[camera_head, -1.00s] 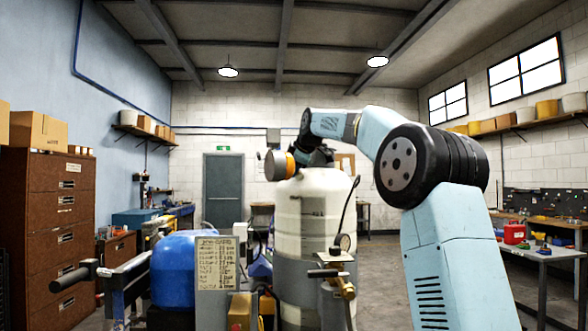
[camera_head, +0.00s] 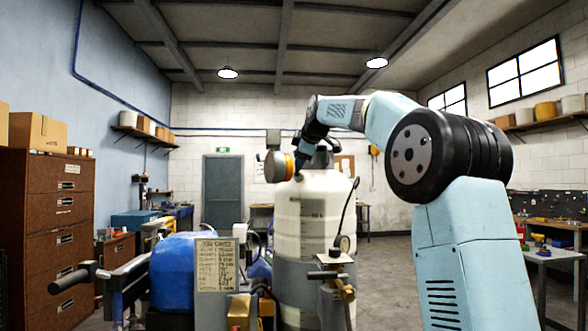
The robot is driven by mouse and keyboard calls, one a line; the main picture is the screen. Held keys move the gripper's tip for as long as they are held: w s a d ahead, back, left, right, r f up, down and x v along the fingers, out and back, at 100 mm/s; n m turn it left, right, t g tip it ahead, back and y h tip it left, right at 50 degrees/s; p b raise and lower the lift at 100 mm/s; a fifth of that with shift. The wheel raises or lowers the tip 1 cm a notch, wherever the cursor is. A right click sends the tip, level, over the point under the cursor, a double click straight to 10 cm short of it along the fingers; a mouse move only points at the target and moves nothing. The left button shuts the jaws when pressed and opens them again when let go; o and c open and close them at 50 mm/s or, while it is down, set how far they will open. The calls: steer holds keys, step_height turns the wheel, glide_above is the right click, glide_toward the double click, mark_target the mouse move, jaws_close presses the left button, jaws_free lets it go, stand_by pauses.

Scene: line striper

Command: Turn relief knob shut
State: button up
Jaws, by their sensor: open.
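The line striper has a tall pale tank (camera_head: 315,215) in the centre. A round gauge (camera_head: 343,243) stands on its front right, above a brass valve fitting (camera_head: 343,287) with a dark bar handle (camera_head: 326,274). I cannot tell for sure which part is the relief knob. A grey drum-shaped part with an orange band (camera_head: 285,166) shows by the top left of the tank. My gripper's fingers do not show.
A blue rounded tank (camera_head: 182,275) and a label plate (camera_head: 215,265) stand left of the pale tank. A black handlebar grip (camera_head: 72,276) sticks out at left. Brown drawers (camera_head: 55,225) line the left wall. A workbench (camera_head: 553,256) stands at right. Floor shows between tank and arm.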

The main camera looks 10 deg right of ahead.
steer(key=v, duration=0.8)
steer(key=shift+s, duration=0.2)
steer(key=s+f+m+g+h, duration=0.1)
steer(key=s+f+m, duration=0.7)
steer(key=s+f, duration=1.1)
steer(key=s+d+f+m+g+h, duration=0.1)
steer(key=s+f+m+g, duration=0.3)
steer(key=s+f, duration=1.6)
steer(key=s+m, duration=0.3)
steer(key=shift+f+m, duration=0.2)
steer(key=shift+m, duration=0.2)
